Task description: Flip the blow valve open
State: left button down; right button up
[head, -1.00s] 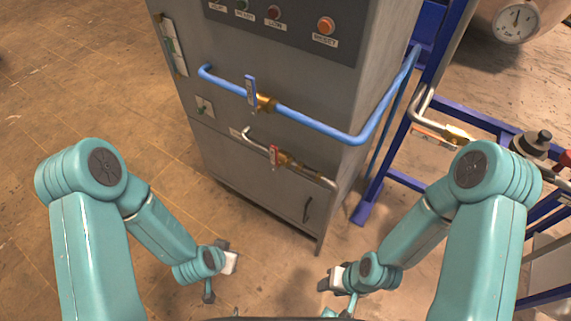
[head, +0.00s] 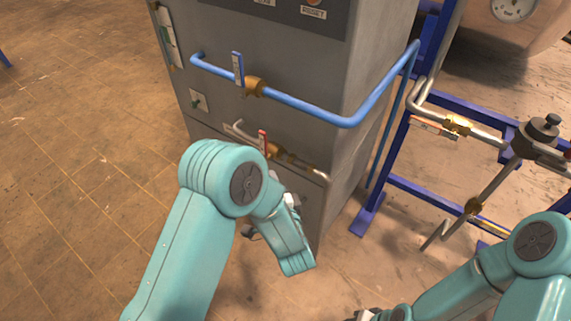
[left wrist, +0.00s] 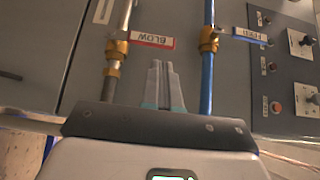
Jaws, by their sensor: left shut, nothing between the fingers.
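The blow valve is a red handle labelled BLOW (left wrist: 152,40) on a brass body (left wrist: 115,50) in a silver pipe, in the left wrist view. The handle lies crosswise to the pipe. In the head view the red handle (head: 263,141) stands up from the pipe on the grey cabinet, just above my left arm. My left gripper (left wrist: 162,68) is shut and empty; its fingertips point toward the panel between the silver and blue pipes, near the handle's end, with no clear contact. In the head view my arm mostly hides it. Only a bit of my right gripper (head: 366,314) shows at the bottom edge.
A blue pipe (head: 300,103) with a blue-handled valve (head: 238,68) runs above the silver pipe; its handle (left wrist: 250,35) is also in the left wrist view. A blue frame (head: 408,190) with pipework stands right of the cabinet. Floor at left is clear.

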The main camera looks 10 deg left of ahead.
pick_arm(q)
jog(key=shift+m+t+h, duration=0.4)
jog(key=shift+t+h, duration=0.1)
jog(key=shift+h, duration=0.1)
jog(key=d, duration=0.2)
jog(key=d+f+b, duration=0.1)
jog(key=d, duration=0.1)
jog(key=shift+d, duration=0.25)
pick_arm(e)
jog(key=shift+s+d+f, duration=0.1)
jog(key=shift+d+f, duration=0.1)
jog(key=shift+f, duration=0.9)
pick_arm(q)
send_near(264, 149)
jog(key=w+d+r, duration=0.2)
jog(key=w, duration=0.3)
jog(key=shift+w+a+r, duration=0.1)
jog(key=shift+w+a, duration=0.3)
jog(key=shift+a, duration=0.45)
jog(key=shift+w+a, duration=0.4)
jog(key=shift+a, duration=0.4)
pick_arm(e)
jog(key=shift+a+r, duration=0.15)
pick_arm(q)
jog(key=shift+r, duration=0.1)
pick_arm(e)
jog(key=shift+r, duration=0.1)
